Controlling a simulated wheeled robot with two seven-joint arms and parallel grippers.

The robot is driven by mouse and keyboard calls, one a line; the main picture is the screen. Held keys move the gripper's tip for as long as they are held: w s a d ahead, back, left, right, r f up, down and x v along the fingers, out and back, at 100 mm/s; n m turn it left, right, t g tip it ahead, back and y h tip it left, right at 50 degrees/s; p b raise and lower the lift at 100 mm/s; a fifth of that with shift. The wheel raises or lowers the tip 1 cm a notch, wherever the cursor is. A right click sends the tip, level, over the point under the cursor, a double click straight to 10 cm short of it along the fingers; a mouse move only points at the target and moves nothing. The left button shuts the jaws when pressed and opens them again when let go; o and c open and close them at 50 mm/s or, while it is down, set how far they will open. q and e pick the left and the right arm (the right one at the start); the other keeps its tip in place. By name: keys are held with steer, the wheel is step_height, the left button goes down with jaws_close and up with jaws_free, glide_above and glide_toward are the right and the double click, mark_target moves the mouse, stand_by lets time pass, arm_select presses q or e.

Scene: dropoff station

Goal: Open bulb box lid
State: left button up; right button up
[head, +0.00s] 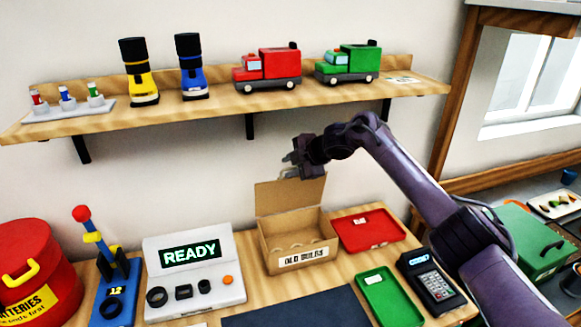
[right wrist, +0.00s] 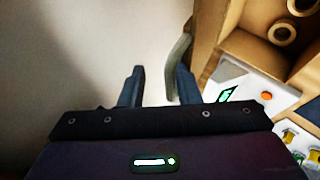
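The bulb box (head: 298,243) is a cardboard box labelled "OLD BULBS" on the table. Its lid (head: 290,194) stands up at the back, and the box is open, with round holders visible inside. The box interior also shows at the upper right of the right wrist view (right wrist: 262,52). My right gripper (head: 288,165) is just above the lid's top edge. In the right wrist view its two fingers (right wrist: 158,88) are apart with a gap between them. A curved grey-brown strip (right wrist: 178,66) lies close to the right finger; I cannot tell whether they touch. My left gripper is out of view.
A shelf (head: 215,108) with toy trucks and torches runs along the wall above. A grey console (head: 195,270) reading "READY" stands left of the box. A red tray (head: 368,230), a green tray (head: 388,300) and a dark keypad device (head: 432,283) lie to the right.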

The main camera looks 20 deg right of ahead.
steer(key=b+v, duration=0.2)
steer(key=v, duration=0.5)
steer(key=shift+d+b, duration=0.15)
steer(key=shift+b, duration=0.25)
steer(key=shift+s, duration=0.1)
steer(key=shift+c, duration=0.2)
